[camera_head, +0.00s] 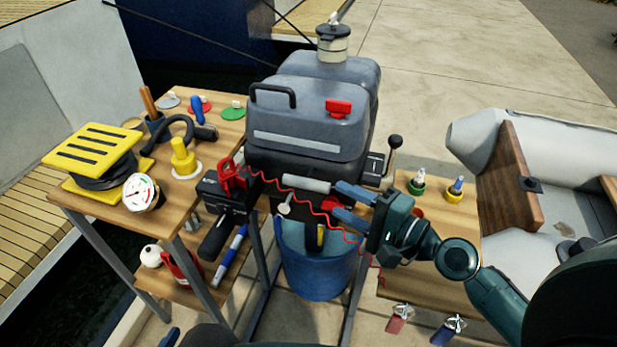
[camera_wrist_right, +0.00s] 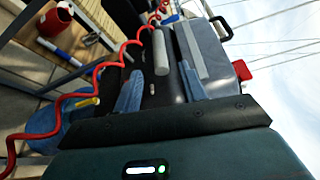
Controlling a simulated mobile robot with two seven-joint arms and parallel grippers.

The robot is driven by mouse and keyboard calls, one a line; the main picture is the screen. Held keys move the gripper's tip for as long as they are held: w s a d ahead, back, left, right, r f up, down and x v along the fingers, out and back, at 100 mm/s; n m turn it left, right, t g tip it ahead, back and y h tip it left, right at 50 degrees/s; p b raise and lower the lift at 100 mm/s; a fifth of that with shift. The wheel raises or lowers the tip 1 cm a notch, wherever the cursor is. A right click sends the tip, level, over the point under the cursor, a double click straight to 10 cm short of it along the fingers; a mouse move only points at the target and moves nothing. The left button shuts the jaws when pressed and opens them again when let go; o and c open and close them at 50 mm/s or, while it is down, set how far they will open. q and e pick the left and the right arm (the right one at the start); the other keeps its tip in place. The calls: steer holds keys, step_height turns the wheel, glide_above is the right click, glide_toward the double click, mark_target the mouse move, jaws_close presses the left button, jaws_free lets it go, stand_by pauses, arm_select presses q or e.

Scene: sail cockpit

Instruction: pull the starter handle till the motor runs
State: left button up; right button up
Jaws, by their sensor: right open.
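The outboard motor (camera_head: 310,125) has a grey cowl and stands upright in the middle of the head view. A pale grey cylindrical grip (camera_head: 305,185), which looks like the starter handle, lies across the motor's front; it also shows in the right wrist view (camera_wrist_right: 161,52). My right gripper (camera_head: 337,199) is open and empty. Its two blue fingers point at the grip, which lies just beyond the fingertips in the right wrist view (camera_wrist_right: 160,88); I see no contact. A small blue piece at the bottom edge may be a left fingertip (camera_head: 168,338); its jaw state is hidden.
A red coiled cord (camera_head: 322,213) runs from the red clip (camera_head: 232,178) past my right gripper. A blue bucket (camera_head: 318,270) stands under the motor. A cluttered wooden table (camera_head: 85,205) is at left; a small shelf (camera_head: 430,285) and grey dinghy (camera_head: 560,150) are at right.

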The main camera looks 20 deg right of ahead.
mark_target(321, 191)
steer(key=p+x, duration=0.1)
steer(key=x, duration=0.8)
steer(key=shift+c, duration=0.3)
jaws_close()
